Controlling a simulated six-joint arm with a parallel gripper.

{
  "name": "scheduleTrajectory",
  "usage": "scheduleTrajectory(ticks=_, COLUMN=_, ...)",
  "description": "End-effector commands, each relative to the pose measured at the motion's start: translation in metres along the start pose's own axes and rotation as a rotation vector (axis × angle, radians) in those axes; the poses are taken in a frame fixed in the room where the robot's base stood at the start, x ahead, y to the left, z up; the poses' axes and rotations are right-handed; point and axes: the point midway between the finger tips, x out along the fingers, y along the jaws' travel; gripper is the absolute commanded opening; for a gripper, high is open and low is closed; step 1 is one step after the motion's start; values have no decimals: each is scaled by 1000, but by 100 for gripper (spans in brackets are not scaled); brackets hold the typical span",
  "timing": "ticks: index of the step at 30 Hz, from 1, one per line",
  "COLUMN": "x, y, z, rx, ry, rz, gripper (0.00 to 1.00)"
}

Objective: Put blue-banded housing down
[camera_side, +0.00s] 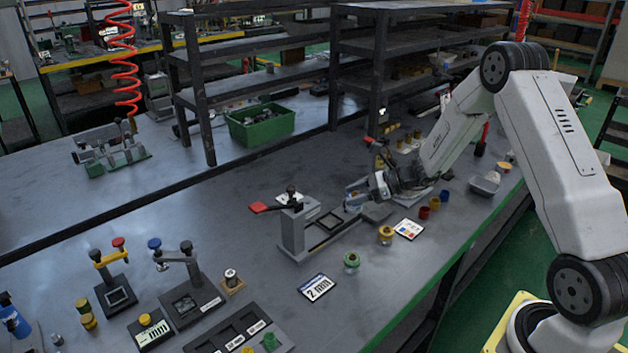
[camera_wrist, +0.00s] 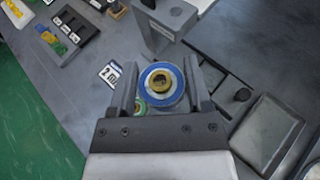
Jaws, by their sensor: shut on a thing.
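The blue-banded housing (camera_wrist: 149,98) is a round part with a blue ring and a brass-coloured centre, seen from above in the wrist view. My gripper (camera_wrist: 162,78) is shut on it, with one finger on each side. In the side view my gripper (camera_side: 380,185) is over the bench, right of the fixture with the red handle (camera_side: 292,228). The housing is hard to make out there. Its underside is hidden, so I cannot tell its height above the bench.
A green-banded part (camera_side: 351,260) and a yellow-banded part (camera_side: 385,235) stand towards the bench's front edge. A card marked 2 (camera_side: 316,287) lies in front of the fixture. A grey flat tray (camera_wrist: 266,130) is right of my gripper in the wrist view. Shelves (camera_side: 275,80) stand behind.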

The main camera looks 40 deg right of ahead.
Motion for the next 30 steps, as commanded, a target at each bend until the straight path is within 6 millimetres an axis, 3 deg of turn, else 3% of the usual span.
scheduleTrajectory(ticks=13, x=38, y=-45, z=-12, rx=-1, ry=0, rz=0, gripper=0)
scheduleTrajectory(ticks=30, x=78, y=-78, z=-48, rx=-1, ry=-1, rz=0, gripper=0)
